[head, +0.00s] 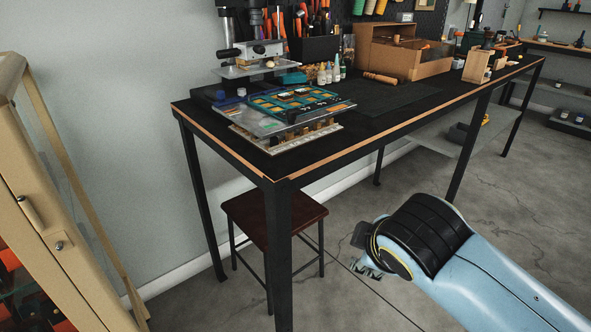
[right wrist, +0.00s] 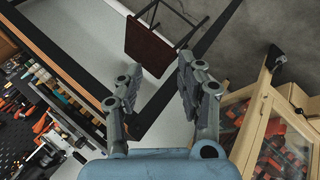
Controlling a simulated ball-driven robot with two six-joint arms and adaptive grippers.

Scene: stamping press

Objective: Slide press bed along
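The stamping press (head: 240,50) stands at the back left of the black table. A flat silver plate that looks like the press bed (head: 258,122) sits in front of it, with a teal and gold panel (head: 290,99) on top. A pale base (head: 262,145) shows under it near the table's front corner. My right gripper (head: 367,262) is low over the floor, in front of the table and well apart from the press, partly hidden by my arm. In the right wrist view the gripper (right wrist: 157,75) is open, with nothing between its fingers. My left gripper is not in view.
A dark stool (head: 273,214) stands under the table (head: 350,148). A wooden cabinet (head: 40,190) is at the left. Small bottles (head: 328,74) and a cardboard box (head: 392,55) stand right of the press. The floor (head: 400,190) right of the table leg is clear.

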